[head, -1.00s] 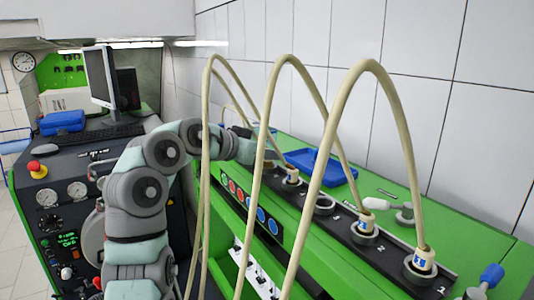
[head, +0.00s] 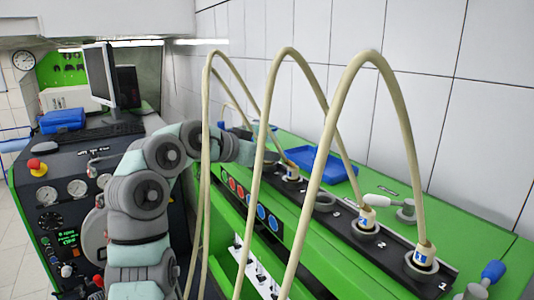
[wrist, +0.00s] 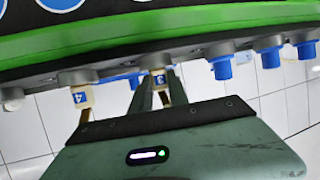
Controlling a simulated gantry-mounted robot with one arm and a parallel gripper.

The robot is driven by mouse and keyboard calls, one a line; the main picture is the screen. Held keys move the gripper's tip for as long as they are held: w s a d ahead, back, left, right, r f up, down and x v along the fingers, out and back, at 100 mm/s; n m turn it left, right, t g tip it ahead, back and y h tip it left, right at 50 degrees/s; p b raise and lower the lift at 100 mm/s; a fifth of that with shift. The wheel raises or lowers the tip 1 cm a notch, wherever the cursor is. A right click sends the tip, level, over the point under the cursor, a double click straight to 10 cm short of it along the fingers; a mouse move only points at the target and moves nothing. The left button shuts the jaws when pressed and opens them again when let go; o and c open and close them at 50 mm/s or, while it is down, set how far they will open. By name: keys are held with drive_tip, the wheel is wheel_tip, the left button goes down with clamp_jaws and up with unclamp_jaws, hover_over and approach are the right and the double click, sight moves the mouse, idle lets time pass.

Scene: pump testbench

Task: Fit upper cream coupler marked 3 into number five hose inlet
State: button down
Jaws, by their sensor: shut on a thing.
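The cream coupler marked 3 (wrist: 159,78) is between my gripper's fingers (wrist: 158,92) in the wrist view, which shows the bench upside down. My gripper is shut on it. The coupler's end is at the dark inlet strip (wrist: 190,58), at the inlet beside the coupler marked 4 (wrist: 82,97). I cannot tell how deep it sits, and the fingers partly cover it. In the head view the gripper end is at the far part of the strip, mostly hidden behind hoses and my wrist. The number 3 inlet (head: 323,203) is empty.
Couplers stand in inlets 1 (head: 422,258) and 2 (head: 367,221), and another cream coupler (head: 291,170) stands farther along. Tall cream hoses (head: 331,150) arch over the bench. A blue tray (head: 322,166) lies behind the strip. Several blue fittings (wrist: 270,58) line the wrist view's right.

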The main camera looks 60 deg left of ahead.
drive_tip(key=c, duration=1.5)
unclamp_jaws()
drive_tip(key=shift+c, duration=0.2)
drive_tip(key=p+v, duration=0.1)
drive_tip(key=v, duration=1)
drive_tip(key=shift+s, duration=0.1)
